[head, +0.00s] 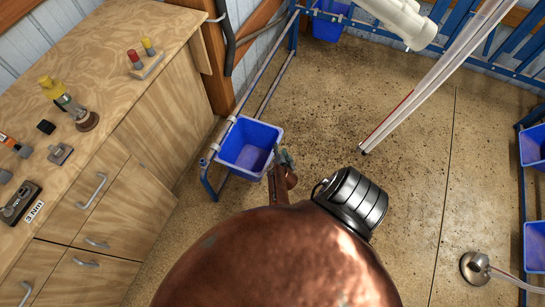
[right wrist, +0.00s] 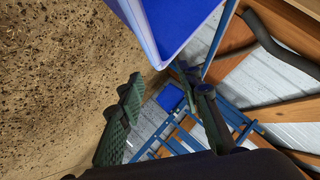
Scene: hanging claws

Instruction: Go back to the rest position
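My right gripper (head: 282,158) shows in the middle of the head view, small and partly covered, just right of a blue bin (head: 249,146). In the right wrist view the gripper (right wrist: 160,82) has its two green-padded fingers spread apart, with nothing between them. The blue bin (right wrist: 177,25) is close at the top of that view, beyond the fingertips. I cannot tell whether a finger touches it. My left gripper is not in view.
A wooden cabinet (head: 130,195) with tools on top stands at left. Blue rails (head: 262,85) hold the bin. More blue bins (head: 533,146) hang at right. A long pale pole (head: 425,85) crosses the upper right. Speckled floor (head: 420,160) is open in between.

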